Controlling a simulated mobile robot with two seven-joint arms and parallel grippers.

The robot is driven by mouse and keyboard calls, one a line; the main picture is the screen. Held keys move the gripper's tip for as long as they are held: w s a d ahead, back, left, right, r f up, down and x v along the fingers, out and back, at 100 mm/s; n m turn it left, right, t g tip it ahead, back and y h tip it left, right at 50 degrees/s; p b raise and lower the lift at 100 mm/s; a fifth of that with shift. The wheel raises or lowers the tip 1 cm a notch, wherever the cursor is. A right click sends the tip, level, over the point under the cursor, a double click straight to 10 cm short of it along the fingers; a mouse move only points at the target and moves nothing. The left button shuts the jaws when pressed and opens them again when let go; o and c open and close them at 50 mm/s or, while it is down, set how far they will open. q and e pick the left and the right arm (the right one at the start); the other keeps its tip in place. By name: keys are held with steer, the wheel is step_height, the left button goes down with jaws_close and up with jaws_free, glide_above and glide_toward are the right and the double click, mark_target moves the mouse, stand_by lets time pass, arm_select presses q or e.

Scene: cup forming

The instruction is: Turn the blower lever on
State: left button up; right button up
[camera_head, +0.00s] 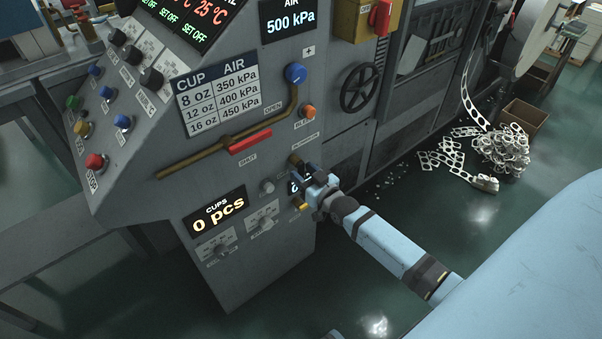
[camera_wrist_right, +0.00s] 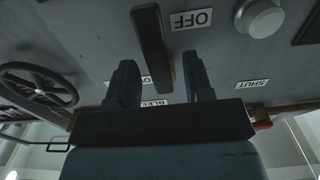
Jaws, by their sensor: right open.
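The blower lever (camera_wrist_right: 150,42) is a dark brown bar in the right wrist view, beside a label reading OFF (camera_wrist_right: 191,19). In the head view a brown part of it (camera_head: 296,160) shows just above my gripper. My right gripper (camera_head: 302,180) is at the front panel of the grey machine. In the wrist view its two fingers (camera_wrist_right: 160,82) are apart, with the lever's lower end reaching into the gap between them. I cannot tell whether either finger touches it. My gripper hides part of the panel around the lever. My left gripper is not in view.
A brass pipe with a red valve handle (camera_head: 250,140), a blue knob (camera_head: 296,73) and an orange button (camera_head: 308,111) sit above. A round grey knob (camera_wrist_right: 260,17) is near the lever. A black handwheel (camera_head: 360,87) is to the right. Scrap (camera_head: 500,150) lies on the floor.

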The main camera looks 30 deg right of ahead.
steer(key=shift+w, duration=0.65)
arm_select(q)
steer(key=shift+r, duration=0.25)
arm_select(e)
jaws_close()
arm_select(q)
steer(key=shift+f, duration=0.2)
